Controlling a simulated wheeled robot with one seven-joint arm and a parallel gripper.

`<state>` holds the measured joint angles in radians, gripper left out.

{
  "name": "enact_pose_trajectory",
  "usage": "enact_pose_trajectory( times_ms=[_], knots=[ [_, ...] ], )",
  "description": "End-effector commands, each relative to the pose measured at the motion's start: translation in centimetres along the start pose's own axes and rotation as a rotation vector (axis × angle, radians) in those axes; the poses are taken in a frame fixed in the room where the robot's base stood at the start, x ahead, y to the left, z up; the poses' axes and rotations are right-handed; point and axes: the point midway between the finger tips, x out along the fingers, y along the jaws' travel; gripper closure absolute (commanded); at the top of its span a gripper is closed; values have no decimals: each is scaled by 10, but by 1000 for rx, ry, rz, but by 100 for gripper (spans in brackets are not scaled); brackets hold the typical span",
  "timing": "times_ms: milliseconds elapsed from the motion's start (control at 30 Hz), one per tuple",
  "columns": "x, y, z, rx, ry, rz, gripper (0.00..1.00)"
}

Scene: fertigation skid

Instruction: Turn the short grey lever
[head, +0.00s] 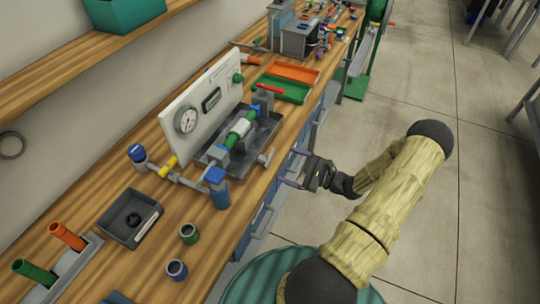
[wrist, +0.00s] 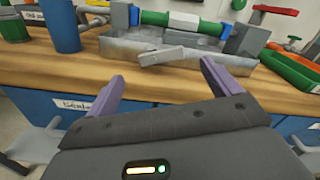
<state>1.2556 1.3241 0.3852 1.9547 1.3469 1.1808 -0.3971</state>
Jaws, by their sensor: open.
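The short grey lever (head: 266,157) sticks out at the front of the skid's grey tray (head: 214,151), towards the bench's front edge. In the wrist view the lever (wrist: 160,56) is a small grey bar lying nearly level, slightly tilted, in front of the tray wall. My gripper (head: 295,168) is open and empty, just off the bench's front edge and to the right of the lever in the head view. In the wrist view its two purple fingers (wrist: 162,72) are spread either side of the lever, short of it and not touching it.
A green and white pipe (head: 240,129) runs above the tray, before a panel with a round gauge (head: 186,120). A blue upright cylinder (head: 220,190) stands left of the lever. A red-handled valve (head: 269,88) and orange and green trays (head: 290,73) lie beyond. Open floor lies right.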

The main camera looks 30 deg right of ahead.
Motion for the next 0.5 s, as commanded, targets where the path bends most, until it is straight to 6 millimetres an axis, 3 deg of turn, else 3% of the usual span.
enact_pose_trajectory(
  times_ms=[300,500],
  knots=[
    [56,0,2,0,-2,2,11],
    [78,-1,1,0,0,0,11]
  ],
)
